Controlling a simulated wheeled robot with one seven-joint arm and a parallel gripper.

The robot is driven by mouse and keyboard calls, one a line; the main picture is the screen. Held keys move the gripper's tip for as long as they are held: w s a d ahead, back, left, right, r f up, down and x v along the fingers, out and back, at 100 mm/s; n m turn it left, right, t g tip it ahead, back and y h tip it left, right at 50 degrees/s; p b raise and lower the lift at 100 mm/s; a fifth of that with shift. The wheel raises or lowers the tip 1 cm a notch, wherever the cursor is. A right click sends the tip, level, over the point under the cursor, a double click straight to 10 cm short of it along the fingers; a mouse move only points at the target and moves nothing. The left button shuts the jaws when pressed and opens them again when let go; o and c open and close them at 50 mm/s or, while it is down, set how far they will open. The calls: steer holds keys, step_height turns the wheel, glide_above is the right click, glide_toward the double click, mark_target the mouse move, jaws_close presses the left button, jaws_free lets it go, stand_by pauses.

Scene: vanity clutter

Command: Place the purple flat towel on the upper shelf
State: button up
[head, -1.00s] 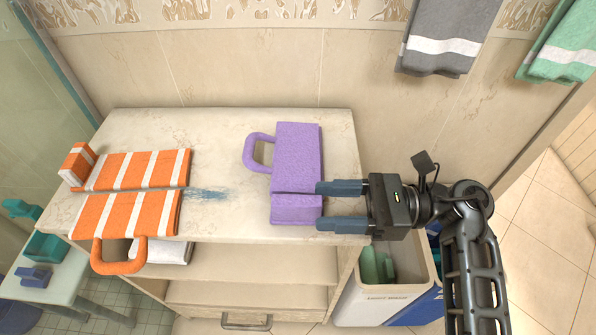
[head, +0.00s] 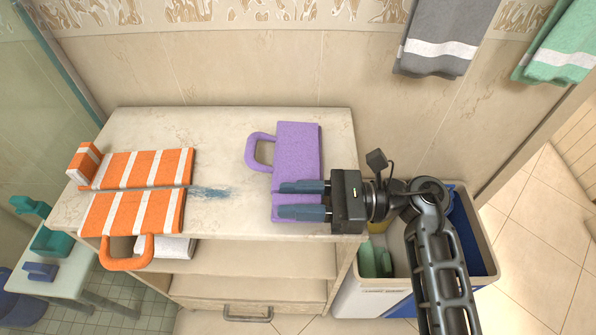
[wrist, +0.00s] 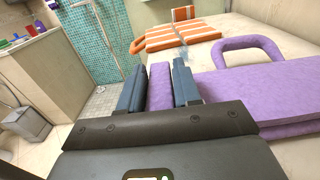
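The purple flat towel (head: 297,150) lies on the right part of the cabinet top, with a purple loop handle at its left. My gripper (head: 302,200) has come in from the right over the towel's front part. Its two blue-grey fingers lie on either side of a narrow purple strip. In the wrist view, the purple strip (wrist: 160,88) fills the gap between the fingers, and the rest of the towel (wrist: 250,92) lies to the right. The gripper looks shut on it. The upper shelf (head: 265,260) is below the cabinet top, with a white folded cloth (head: 165,247) at its left.
An orange-and-white striped towel (head: 135,210) with a loop lies at the left of the top, beside a blue smear (head: 210,192). Bins (head: 375,300) stand right of the cabinet. Grey (head: 445,38) and green (head: 570,45) towels hang behind. The shelf's middle and right look clear.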

jaws_close()
steer(key=shift+r, duration=0.1)
